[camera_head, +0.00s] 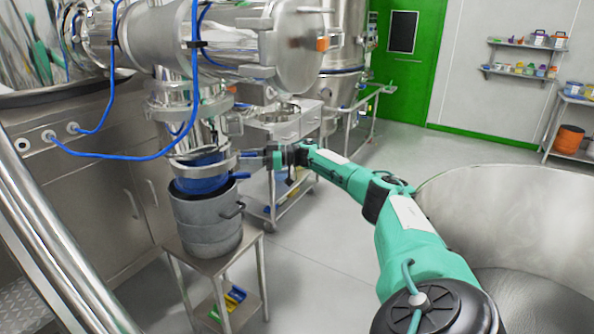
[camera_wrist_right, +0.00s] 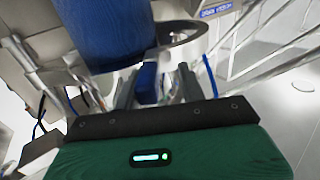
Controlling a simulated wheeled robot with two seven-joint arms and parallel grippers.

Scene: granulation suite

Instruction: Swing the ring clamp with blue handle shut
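The ring clamp (camera_head: 207,161) is a steel band around the pipe outlet, above a blue sleeve (camera_head: 203,182). Its blue handle (camera_head: 240,175) sticks out to the right. In the right wrist view the blue handle (camera_wrist_right: 147,82) lies between my right gripper's fingers, and a curved steel band (camera_wrist_right: 190,38) shows beside the blue sleeve (camera_wrist_right: 103,30). My right gripper (camera_head: 262,159) reaches in from the right, at the clamp's right side. Its fingers (camera_wrist_right: 156,88) are apart, with a visible gap on the handle's right. Whether the left finger touches the handle is unclear. My left gripper is out of view.
A grey metal drum (camera_head: 206,222) stands on a small steel table (camera_head: 247,243) under the outlet. A large horizontal steel vessel (camera_head: 240,45) with blue hoses hangs above. A steel cart (camera_head: 290,185) stands behind my right arm. The floor right of the table is clear.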

